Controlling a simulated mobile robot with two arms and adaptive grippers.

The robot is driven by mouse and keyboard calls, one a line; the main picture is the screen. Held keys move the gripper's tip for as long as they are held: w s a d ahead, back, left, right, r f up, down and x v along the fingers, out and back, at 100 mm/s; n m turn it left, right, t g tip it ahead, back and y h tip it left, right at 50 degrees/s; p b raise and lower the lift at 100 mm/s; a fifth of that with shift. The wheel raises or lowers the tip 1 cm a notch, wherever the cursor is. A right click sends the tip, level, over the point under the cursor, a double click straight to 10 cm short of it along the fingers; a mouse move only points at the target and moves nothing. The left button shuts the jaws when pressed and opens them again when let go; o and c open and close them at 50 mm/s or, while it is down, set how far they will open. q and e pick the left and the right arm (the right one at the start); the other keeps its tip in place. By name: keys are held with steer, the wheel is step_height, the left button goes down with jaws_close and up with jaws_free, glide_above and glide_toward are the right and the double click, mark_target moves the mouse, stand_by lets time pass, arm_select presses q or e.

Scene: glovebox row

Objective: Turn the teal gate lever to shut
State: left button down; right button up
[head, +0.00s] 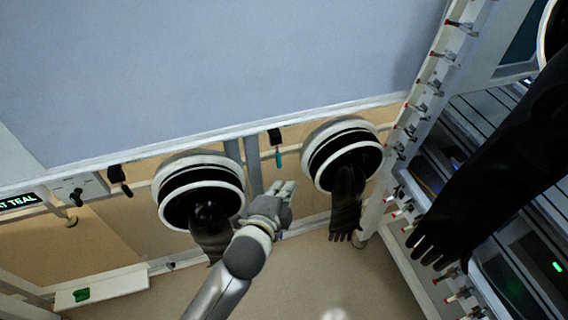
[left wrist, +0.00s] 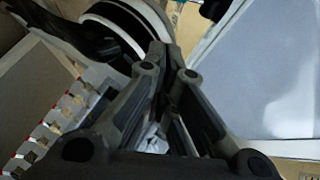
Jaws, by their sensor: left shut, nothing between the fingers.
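The teal gate lever (head: 278,159) is small and hangs down from a black mount on the pale rail between the two round glove ports. My left gripper (head: 287,188) is shut and empty. In the head view it appears just below the lever, with a small gap between them in the picture. In the left wrist view the closed fingertips (left wrist: 168,55) meet in front of a black-and-white port ring, and I cannot make out the lever there. My right gripper is not in view.
The left glove port (head: 199,162) and right glove port (head: 341,128) flank the lever, with black gloves hanging from them. A white post with several red-tipped pegs (head: 421,107) stands to the right.

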mark_target(278, 154)
arm_select(q)
steer(key=w+f, duration=0.4)
steer(key=w, duration=0.6)
steer(key=shift+w+d+f, duration=0.15)
steer(key=shift+w+d, duration=0.05)
steer(key=shift+d, duration=0.05)
steer(key=w+f+t+b, duration=0.1)
steer(key=b, duration=0.2)
steer(key=w+a+f+m+t+b, duration=0.1)
steer(key=b, duration=0.2)
steer(key=shift+w+f, duration=0.2)
steer(key=shift+f, duration=0.2)
steer(key=shift+d, duration=0.1)
